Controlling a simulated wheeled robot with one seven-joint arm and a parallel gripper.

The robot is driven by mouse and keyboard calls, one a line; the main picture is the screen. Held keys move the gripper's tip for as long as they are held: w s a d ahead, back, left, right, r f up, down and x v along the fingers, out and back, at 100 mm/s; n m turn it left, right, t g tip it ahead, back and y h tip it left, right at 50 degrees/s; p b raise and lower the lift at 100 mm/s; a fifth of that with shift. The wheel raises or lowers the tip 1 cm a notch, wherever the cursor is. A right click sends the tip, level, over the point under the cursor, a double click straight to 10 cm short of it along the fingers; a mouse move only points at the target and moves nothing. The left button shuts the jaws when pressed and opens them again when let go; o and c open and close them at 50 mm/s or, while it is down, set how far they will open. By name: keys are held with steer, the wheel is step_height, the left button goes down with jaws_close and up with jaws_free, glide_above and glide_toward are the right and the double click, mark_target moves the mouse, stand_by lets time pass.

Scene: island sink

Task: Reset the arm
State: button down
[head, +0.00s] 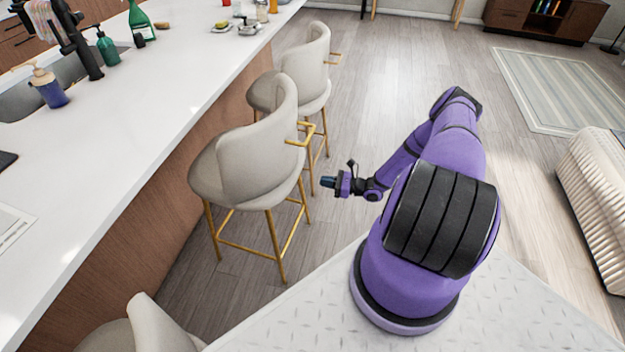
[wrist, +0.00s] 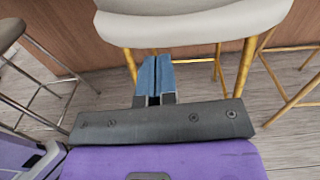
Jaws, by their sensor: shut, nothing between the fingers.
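My purple arm is bent out over the floor in the head view. My gripper (head: 328,182) points left, toward the cream bar stool (head: 240,165), with open floor between them. In the wrist view, the blue fingers of my gripper (wrist: 155,68) lie together with nothing between them. The stool's seat (wrist: 190,28) and gold legs show beyond the fingertips.
A white island counter (head: 150,110) with a wooden side runs along the left. It carries a blue soap bottle (head: 48,88) and green bottles by the sink. A second stool (head: 305,65) stands farther back. A ribbed cream seat (head: 600,195) is at the right. The floor (head: 380,75) beyond my arm is clear.

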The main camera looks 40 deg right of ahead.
steer(key=shift+v, duration=1.5)
steer(key=w+a+r+n+g+h, duration=0.1)
steer(key=a+r+n+g, duration=0.4)
steer(key=r, duration=1)
steer(key=a+r+n+g+h, duration=0.1)
steer(key=a+r+n+g, duration=0.45)
steer(key=r, duration=0.85)
steer(key=w+a+r+n+g+h, duration=0.15)
steer(key=r+n+g, duration=0.25)
steer(key=r+n, duration=0.75)
steer(key=s+a+r+h, duration=0.2)
steer(key=s+a+r, duration=0.15)
steer(key=r, duration=0.25)
steer(key=s+a+r+n+t+h, duration=0.1)
steer(key=s+a+r, duration=0.25)
steer(key=r, duration=0.25)
steer(key=s+a+r+h, duration=0.2)
steer(key=s+r, duration=0.2)
steer(key=r, duration=0.2)
steer(key=s+a+r+n+t+h, duration=0.1)
steer(key=s+r+n+t, duration=0.1)
steer(key=s, duration=0.6)
steer(key=s+a+r+n+t+h, duration=0.2)
steer(key=s+r, duration=0.3)
steer(key=s, duration=0.3)
steer(key=shift+s+a+r+n+t, duration=0.2)
steer(key=shift+a+n+t, duration=0.15)
steer(key=shift+n, duration=0.25)
